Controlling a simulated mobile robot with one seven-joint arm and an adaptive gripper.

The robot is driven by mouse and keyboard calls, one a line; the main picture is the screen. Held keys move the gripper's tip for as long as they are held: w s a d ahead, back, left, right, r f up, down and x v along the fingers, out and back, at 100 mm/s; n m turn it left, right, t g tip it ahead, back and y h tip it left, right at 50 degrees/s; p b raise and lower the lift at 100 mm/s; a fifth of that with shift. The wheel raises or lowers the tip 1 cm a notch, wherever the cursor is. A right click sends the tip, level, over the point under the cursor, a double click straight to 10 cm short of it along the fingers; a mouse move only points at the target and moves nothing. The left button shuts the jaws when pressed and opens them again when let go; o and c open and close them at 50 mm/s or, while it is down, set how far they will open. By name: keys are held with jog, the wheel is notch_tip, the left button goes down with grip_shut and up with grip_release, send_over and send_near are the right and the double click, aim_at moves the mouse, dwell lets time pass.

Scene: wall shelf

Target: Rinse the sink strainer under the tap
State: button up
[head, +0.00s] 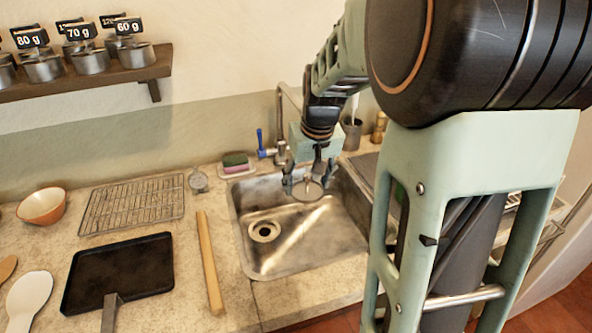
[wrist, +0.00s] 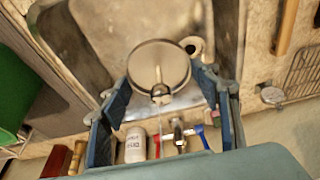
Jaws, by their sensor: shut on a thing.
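The sink strainer (head: 308,191) is a round metal disc with a small knob, held over the sink basin (head: 290,258). In the wrist view the strainer (wrist: 158,62) sits between the two fingertips, which touch its rim on opposite sides. My gripper (head: 305,187) is shut on it; it also shows in the wrist view (wrist: 160,78). The tap (head: 281,152) stands at the back edge of the sink, with a blue lever. In the wrist view the tap (wrist: 178,133) has red and blue handles. Whether water runs is unclear. The drain (head: 264,231) is open in the basin.
A sponge (head: 236,162) lies behind the sink's left corner. A white bottle (wrist: 135,144) stands near the tap. My arm hides the counter at right.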

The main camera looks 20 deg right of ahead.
jog(key=shift+r, duration=0.1)
jog(key=s+r+p, duration=0.2)
jog(key=s+r, duration=0.1)
jog(key=s, duration=0.2)
jog(key=shift+a+r, duration=0.4)
dwell(0.5)
